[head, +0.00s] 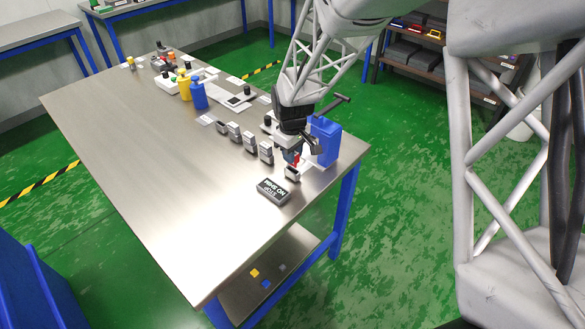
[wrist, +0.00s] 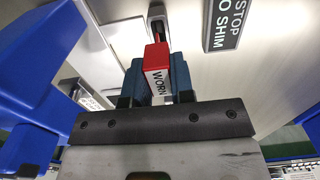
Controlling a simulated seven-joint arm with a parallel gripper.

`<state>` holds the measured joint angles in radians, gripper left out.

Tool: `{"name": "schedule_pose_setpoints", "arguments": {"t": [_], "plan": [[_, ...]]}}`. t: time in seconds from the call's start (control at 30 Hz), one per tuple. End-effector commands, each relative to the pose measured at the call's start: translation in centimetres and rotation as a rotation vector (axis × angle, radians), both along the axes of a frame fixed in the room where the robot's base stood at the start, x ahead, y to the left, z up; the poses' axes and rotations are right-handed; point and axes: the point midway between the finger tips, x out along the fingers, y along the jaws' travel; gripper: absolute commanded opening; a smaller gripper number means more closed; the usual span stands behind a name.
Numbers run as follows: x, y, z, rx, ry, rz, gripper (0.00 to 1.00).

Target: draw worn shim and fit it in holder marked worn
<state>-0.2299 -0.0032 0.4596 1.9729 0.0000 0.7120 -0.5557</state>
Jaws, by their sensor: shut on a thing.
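A red block lettered WORN (wrist: 157,62) sits between the two blue-grey fingers of my gripper (wrist: 158,82) in the wrist view. My gripper is shut on it. In the head view my gripper (head: 295,152) is low over the table's right side, with a bit of red (head: 297,160) showing at its fingers. A small grey-and-black holder (head: 291,174) stands just below it. In the wrist view a pale piece with a dark slot (wrist: 156,22) lies beyond the block; I cannot tell if they touch. Other upright holders (head: 249,142) stand in a row to the left; their markings are unreadable.
A black sign block (head: 274,191) lies in front of my gripper; it also shows in the wrist view (wrist: 229,22). A blue container (head: 326,141) stands close on the right. Blue (head: 198,95) and yellow bottles are farther back. The table's (head: 160,180) left and front are clear.

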Motion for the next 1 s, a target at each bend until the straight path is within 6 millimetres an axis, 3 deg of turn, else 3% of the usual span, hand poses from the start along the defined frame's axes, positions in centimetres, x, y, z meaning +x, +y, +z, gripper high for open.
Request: {"name": "schedule_pose_setpoints", "arguments": {"t": [0.63,1.0], "plan": [[0.0,0.0,0.4,0.0,0.0,0.0,0.0],[0.0,0.0,1.8,0.001,-0.001,0.0,0.0]]}}
